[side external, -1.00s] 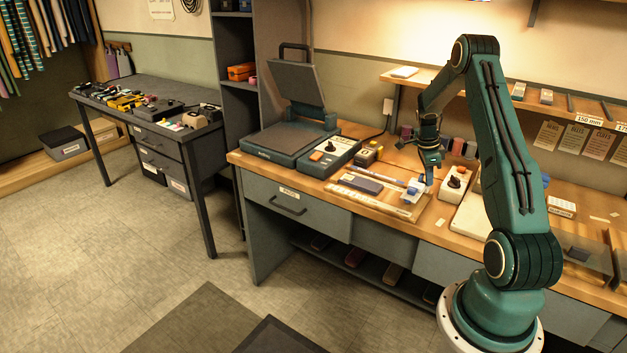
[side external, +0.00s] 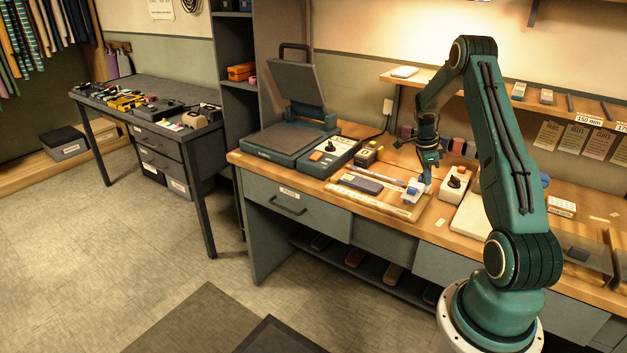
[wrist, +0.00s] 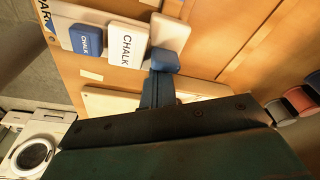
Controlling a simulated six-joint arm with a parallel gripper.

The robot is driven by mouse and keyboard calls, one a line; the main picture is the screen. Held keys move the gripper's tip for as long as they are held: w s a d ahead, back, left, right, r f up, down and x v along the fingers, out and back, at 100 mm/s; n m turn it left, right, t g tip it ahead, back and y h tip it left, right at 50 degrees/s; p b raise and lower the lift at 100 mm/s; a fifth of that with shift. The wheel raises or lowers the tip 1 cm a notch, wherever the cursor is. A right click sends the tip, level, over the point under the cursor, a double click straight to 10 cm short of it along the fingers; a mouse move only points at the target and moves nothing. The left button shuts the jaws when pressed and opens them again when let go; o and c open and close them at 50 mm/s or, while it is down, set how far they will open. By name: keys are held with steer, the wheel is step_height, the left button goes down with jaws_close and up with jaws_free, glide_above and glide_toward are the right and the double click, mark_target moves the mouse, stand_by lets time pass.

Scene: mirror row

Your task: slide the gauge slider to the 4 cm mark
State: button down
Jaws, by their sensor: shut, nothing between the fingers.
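The pale wooden gauge board (side external: 365,200) lies on the bench, with a dark block on it and a thin rod along its back. A small white-and-blue piece (side external: 411,191), which looks like the slider, sits at the board's right end. My gripper (side external: 426,183) is shut, fingers down, just right of this piece; I cannot tell whether they touch. The scale marks are too small to read.
A white box with a black knob (side external: 456,179) stands just right of my gripper. Boxes marked CHALK (wrist: 126,44) show in the wrist view. The bench's front strip is mostly clear.

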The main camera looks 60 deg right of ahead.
steer(key=shift+w, duration=0.7)
stand_by(1.1)
stand_by(0.4)
step_height(320, 180, up, 7)
steer(key=s, duration=0.1)
stand_by(1.0)
stand_by(0.3)
